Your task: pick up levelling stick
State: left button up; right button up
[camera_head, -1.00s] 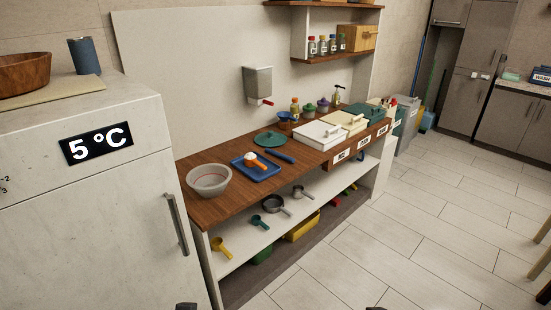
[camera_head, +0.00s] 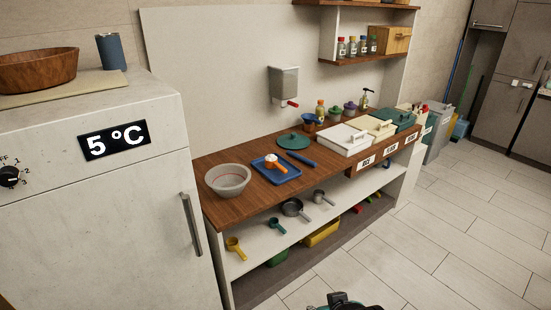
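A dark blue stick (camera_head: 301,157), which looks like the levelling stick, lies flat on the wooden counter (camera_head: 243,208), just right of the blue tray (camera_head: 289,179). On the tray is an orange-handled scoop with white contents (camera_head: 273,164). Part of my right gripper or wrist (camera_head: 343,301), dark with teal, shows at the bottom edge, well in front of the counter and away from the stick. Its fingers cannot be made out. My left gripper is out of view.
A grey bowl (camera_head: 228,180) stands left of the tray; a green lid (camera_head: 293,141) lies behind it. Lidded bins (camera_head: 345,140) stand to the right. Scoops and pans (camera_head: 293,207) are on the shelf below. The fridge (camera_head: 100,220) stands at left. The floor (camera_head: 440,240) in front is clear.

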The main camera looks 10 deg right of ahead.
aim_at(310, 163)
jog(key=i+l+u, duration=0.35)
jog(key=l, duration=0.3)
jog(key=i+l+u, duration=0.2)
jog(key=l, duration=0.15)
jog(key=i+l+u, duration=0.15)
jog(key=l, duration=0.2)
jog(key=i+l, duration=0.15)
jog(key=l, duration=0.25)
jog(key=i+l, duration=0.15)
jog(key=l, duration=0.25)
jog(key=i+l+u, duration=0.1)
jog(key=l, duration=0.25)
jog(key=i+l, duration=0.15)
jog(key=l, duration=0.25)
jog(key=i+l, duration=0.1)
jog(key=l, duration=0.3)
jog(key=i+l, duration=0.15)
jog(key=l, duration=0.25)
jog(key=i+l+u, duration=0.1)
jog(key=l, duration=0.3)
jog(key=i+l, duration=0.15)
jog(key=l, duration=0.25)
